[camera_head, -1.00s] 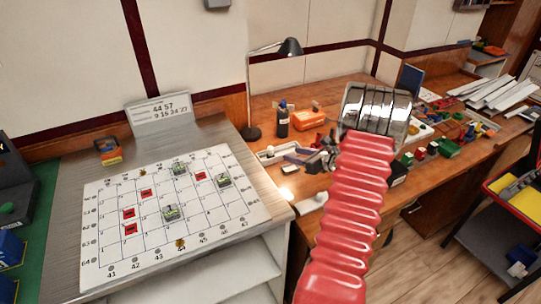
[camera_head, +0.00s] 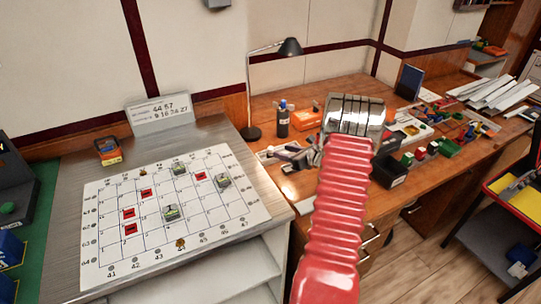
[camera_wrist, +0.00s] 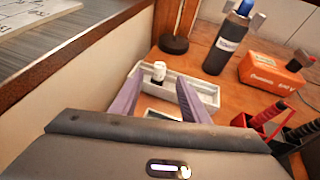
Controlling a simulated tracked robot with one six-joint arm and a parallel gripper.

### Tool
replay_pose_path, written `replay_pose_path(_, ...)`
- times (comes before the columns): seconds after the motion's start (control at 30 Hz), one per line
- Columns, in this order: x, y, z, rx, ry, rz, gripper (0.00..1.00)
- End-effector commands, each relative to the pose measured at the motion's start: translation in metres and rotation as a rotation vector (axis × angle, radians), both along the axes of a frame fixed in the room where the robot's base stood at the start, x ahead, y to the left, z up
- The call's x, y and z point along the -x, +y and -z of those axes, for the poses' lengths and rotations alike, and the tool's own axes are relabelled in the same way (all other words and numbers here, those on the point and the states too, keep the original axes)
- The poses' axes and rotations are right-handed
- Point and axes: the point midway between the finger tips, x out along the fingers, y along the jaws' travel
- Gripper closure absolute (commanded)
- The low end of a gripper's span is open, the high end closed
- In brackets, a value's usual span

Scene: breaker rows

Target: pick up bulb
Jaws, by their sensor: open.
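A small white rounded piece with a dark band, which looks like the bulb (camera_wrist: 159,69), stands in a pale grey tray (camera_wrist: 208,92) on the wooden desk in the wrist view. My gripper (camera_wrist: 160,77) is open, with its two purple fingers pointing toward the tray. The bulb shows between the fingertips, and the gap is empty nearer my palm. I cannot tell how far the fingertips are from it. In the head view, my gripper (camera_head: 288,154) is over the tray area beside the sloped board, and the bulb cannot be made out there.
A dark bottle (camera_head: 282,121) and an orange box (camera_head: 307,120) stand behind the tray. A desk lamp (camera_head: 290,47) rises at the back, its round base close to the tray. The sloped metal desk with a numbered grid board (camera_head: 105,240) is at left. Dark bins and small parts crowd the right.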

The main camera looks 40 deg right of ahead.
Motion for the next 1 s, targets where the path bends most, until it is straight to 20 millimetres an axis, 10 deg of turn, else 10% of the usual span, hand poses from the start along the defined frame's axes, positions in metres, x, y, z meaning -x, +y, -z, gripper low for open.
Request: replay_pose_path(1.0, -0.061, -0.003, 0.021, 0.0, 0.0, 0.0, 0.58)
